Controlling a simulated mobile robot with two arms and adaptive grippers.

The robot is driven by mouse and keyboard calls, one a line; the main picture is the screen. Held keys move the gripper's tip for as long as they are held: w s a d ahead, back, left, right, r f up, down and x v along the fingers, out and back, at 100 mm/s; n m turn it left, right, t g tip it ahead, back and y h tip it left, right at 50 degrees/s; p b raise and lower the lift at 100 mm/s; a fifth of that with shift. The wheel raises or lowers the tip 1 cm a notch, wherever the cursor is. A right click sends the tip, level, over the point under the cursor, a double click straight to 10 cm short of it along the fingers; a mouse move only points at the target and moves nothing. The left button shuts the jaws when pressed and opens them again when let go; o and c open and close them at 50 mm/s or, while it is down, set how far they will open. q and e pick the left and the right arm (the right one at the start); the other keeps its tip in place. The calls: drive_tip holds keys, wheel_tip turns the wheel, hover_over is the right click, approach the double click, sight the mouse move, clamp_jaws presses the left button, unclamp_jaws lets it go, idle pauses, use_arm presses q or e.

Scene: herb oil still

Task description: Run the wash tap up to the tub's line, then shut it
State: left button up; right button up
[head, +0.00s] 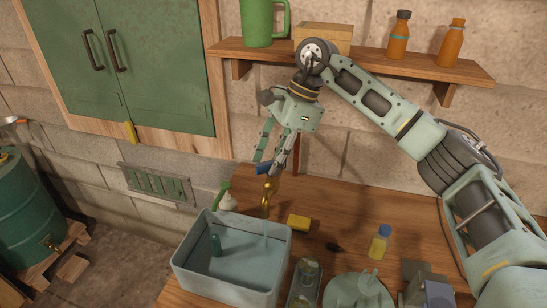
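A grey-blue tub (203,279) stands at the front of the wooden bench. A brass tap (266,196) with a blue handle (263,169) stands at the tub's far right corner. A pale vertical streak below the spout may be running water. The tub's inside looks bluish; I cannot make out its line or a clear water level. My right gripper (266,163) points down at the blue handle. Its fingers are apart, with the tips close to the handle; I cannot tell whether they touch it. My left gripper is out of view.
A yellow block (299,222), a yellowish bottle with a blue cap (380,241) and a lidded pot (357,290) are to the right. A shelf (350,61) with a green jug (262,22) hangs above. A green drum (25,215) stands left.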

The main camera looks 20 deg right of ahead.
drive_tip(key=v, duration=1.2)
drive_tip(key=b+x, duration=0.4)
drive_tip(key=x, duration=0.1)
drive_tip(key=shift+f+b, duration=0.25)
drive_tip(key=shift+b, duration=0.05)
drive_tip(key=p+x, duration=0.1)
drive_tip(key=x, duration=0.4)
drive_tip(key=shift+a+f, duration=0.2)
drive_tip(key=shift+f, duration=0.3)
